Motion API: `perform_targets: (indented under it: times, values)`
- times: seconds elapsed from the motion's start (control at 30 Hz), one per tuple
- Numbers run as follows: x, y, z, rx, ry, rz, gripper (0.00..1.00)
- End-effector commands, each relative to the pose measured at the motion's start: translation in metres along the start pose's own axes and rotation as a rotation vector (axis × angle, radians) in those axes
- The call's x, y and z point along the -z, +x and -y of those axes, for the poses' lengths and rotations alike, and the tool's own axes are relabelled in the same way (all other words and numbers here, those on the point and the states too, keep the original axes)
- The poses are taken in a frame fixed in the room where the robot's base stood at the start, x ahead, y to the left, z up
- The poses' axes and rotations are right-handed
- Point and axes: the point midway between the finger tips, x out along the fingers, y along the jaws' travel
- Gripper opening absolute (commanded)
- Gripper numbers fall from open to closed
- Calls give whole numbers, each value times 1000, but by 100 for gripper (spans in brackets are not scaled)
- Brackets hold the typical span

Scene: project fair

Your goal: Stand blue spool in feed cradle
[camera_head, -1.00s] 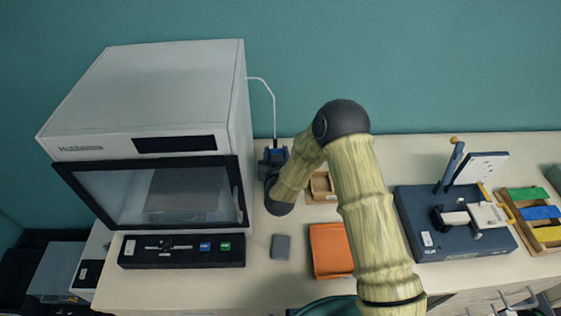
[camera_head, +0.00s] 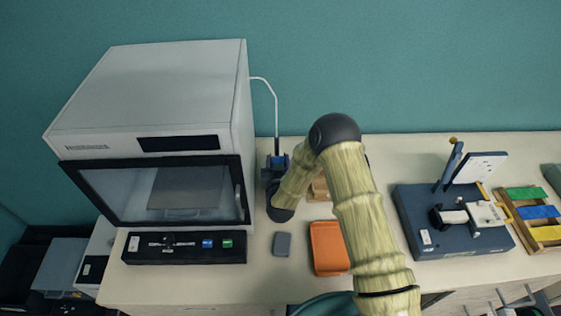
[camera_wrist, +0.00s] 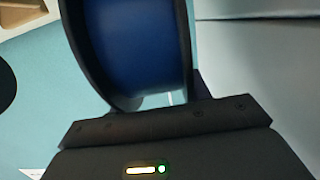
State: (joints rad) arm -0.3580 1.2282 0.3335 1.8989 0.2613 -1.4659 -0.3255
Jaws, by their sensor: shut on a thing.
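The blue spool (camera_head: 281,160) shows small at the end of my arm, just right of the white machine. In the wrist view the spool (camera_wrist: 135,42) fills the upper middle, its blue face between dark curved edges. My gripper (camera_head: 275,174) is shut on the spool, its dark body pointing away from me toward the wall. Dark parts lie around the spool beside the machine. I cannot tell the feed cradle apart from my gripper there, nor whether the spool touches it.
The large white machine (camera_head: 150,90) with a glass door stands close on the left. A white tube (camera_head: 274,105) runs from its side down to the spool area. An orange tray (camera_head: 329,248), a grey block (camera_head: 282,244) and a blue device (camera_head: 455,235) lie on the table (camera_head: 200,285).

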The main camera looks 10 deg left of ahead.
Motion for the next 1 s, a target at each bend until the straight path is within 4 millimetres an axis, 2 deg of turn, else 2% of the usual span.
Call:
perform_targets:
  times: [0.37,0.4,0.47,0.5,0.77,1.0]
  values:
    - [-8,1,1,1,0,-2,13]
    - [-7,1,1,2,0,0,55]
    - [-7,1,1,2,0,0,67]
    - [-7,1,2,2,0,0,69]
    - [-6,0,5,7,-1,0,69]
    - [2,-4,9,13,-1,1,69]
